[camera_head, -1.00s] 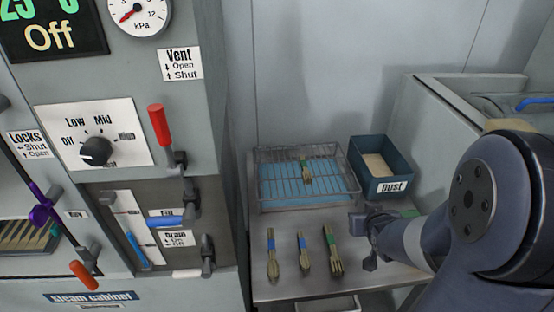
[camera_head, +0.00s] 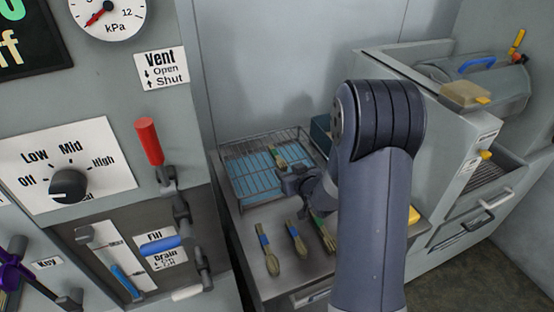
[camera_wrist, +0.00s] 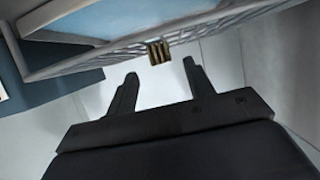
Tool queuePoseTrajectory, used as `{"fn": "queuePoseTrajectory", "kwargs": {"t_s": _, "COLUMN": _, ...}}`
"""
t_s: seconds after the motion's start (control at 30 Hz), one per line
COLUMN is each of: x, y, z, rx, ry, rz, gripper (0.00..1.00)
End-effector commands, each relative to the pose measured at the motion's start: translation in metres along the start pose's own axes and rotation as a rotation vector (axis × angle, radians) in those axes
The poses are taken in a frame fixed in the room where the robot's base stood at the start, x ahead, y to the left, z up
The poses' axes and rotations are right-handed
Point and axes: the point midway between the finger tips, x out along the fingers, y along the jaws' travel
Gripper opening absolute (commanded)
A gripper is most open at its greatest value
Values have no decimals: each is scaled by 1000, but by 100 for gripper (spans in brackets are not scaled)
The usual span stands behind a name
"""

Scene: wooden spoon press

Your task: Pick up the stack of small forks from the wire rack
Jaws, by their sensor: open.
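In the wrist view, brown ends of the stack (camera_wrist: 159,52) show small at the rack's edge (camera_wrist: 100,58), roughly centred beyond the fingertips. My gripper (camera_head: 288,182) is open and empty at the rack's front right, close to the stack. In the wrist view its two fingers (camera_wrist: 159,71) are spread, with a gap between them and the stack. The stack's far part is hidden in the wrist view.
Several banded cutlery stacks, including a blue-banded one (camera_head: 268,252), lie on the metal table (camera_head: 255,222) in front of the rack. The dust box (camera_head: 320,133) is mostly hidden behind my arm. The steam cabinet's red lever (camera_head: 149,142) stands at the left.

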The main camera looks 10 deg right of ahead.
Motion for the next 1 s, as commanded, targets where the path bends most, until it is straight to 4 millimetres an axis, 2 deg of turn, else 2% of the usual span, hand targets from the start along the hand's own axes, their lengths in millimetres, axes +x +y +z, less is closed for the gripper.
{"fn": "queuePoseTrajectory", "kwargs": {"t_s": 0.4, "x": 45, "y": -2, "z": -1, "rx": 0, "ry": -1, "rz": 0, "gripper": 50}}
{"fn": "queuePoseTrajectory", "kwargs": {"t_s": 0.7, "x": 50, "y": -2, "z": -1, "rx": 0, "ry": 0, "rz": 1, "gripper": 50}}
{"fn": "queuePoseTrajectory", "kwargs": {"t_s": 1.0, "x": 50, "y": -2, "z": -1, "rx": 0, "ry": 0, "rz": 1, "gripper": 27}}
